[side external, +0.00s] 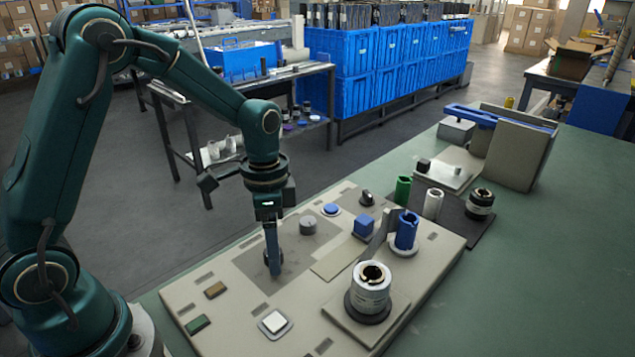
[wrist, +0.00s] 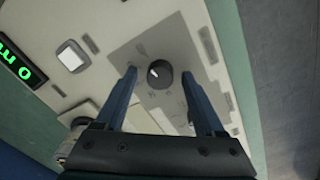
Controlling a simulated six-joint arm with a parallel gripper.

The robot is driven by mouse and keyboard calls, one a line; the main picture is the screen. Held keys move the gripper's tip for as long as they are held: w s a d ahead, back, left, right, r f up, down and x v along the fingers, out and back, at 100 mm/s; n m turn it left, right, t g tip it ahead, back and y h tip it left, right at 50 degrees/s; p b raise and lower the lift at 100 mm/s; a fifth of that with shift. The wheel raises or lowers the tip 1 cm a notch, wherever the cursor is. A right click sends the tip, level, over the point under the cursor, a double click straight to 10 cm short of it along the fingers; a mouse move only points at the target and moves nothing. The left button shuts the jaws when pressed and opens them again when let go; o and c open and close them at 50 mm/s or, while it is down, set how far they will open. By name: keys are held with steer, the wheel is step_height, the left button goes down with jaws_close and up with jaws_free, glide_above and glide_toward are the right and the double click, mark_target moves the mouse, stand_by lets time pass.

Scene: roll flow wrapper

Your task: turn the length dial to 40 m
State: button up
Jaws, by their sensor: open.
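The length dial (wrist: 161,78) is a round black knob with a white pointer mark, set in a darker grey panel patch, in the wrist view. Its mark points towards the upper left of that picture; the scale print is too small to read. My gripper (wrist: 159,74) is open, with one finger on each side of the dial and visible gaps between. In the side view my gripper (side external: 273,262) points down over the grey patch, and its fingers largely hide the dial. A black display (wrist: 20,62) at the wrist view's left edge shows green "0 m", partly cut off.
A white square button (side external: 274,322) sits near the panel's front, with green (side external: 197,325) and brown (side external: 215,290) blocks to its left.

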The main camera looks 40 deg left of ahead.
jaws_close()
steer(key=shift+n, duration=0.3)
steer(key=n, duration=0.3)
steer(key=shift+n, duration=2.1)
steer(key=shift+r, duration=0.1)
jaws_free()
steer(key=shift+a, duration=0.1)
